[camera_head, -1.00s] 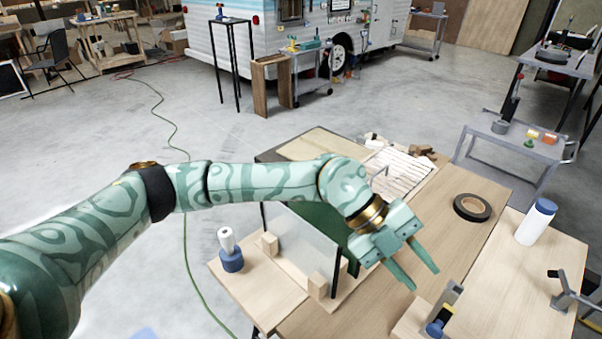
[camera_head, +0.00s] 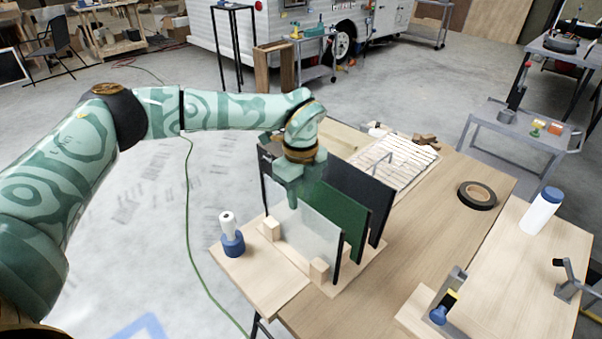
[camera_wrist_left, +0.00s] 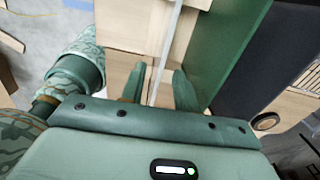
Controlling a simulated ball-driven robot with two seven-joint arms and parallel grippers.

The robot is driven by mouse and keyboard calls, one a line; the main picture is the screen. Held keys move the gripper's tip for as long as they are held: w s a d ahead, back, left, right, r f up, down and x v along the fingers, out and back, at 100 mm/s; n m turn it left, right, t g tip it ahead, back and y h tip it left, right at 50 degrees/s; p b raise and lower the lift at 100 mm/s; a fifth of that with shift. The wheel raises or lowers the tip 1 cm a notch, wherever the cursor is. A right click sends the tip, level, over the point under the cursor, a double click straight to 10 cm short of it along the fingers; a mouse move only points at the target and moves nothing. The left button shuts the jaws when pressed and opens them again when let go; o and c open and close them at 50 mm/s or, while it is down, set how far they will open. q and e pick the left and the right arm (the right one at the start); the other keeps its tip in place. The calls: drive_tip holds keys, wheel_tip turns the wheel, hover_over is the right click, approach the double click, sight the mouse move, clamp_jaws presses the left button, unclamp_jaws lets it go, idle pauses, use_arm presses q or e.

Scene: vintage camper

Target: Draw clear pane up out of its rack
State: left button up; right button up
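The clear pane (camera_head: 308,232) stands upright at the front of the wooden rack (camera_head: 338,288), between small wooden blocks. A green pane (camera_head: 346,222) and a dark pane (camera_head: 362,188) stand behind it. My left gripper (camera_head: 293,203) points down at the clear pane's upper edge. In the left wrist view, the gripper's fingers (camera_wrist_left: 158,92) are open, one on each side of the clear pane's edge (camera_wrist_left: 168,50), with a gap visible on both sides. The arm and hand hide part of the panes' upper edges. My right gripper is not in view.
A blue holder with a white roll (camera_head: 232,241) stands on the board left of the rack. Black tape (camera_head: 477,195), a white bottle (camera_head: 540,211) and a clamp (camera_head: 447,297) are to the right. Bare tabletop (camera_head: 425,235) lies between the rack and the tape.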

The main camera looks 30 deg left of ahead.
use_arm(q)
drive_tip(key=b, duration=0.1)
hover_over(299, 228)
wheel_tip(299, 228, down, 6)
drive_tip(key=shift+d+f, duration=0.2)
drive_tip(key=shift+f, duration=0.05)
drive_tip(key=shift+w, duration=0.1)
clamp_jaws()
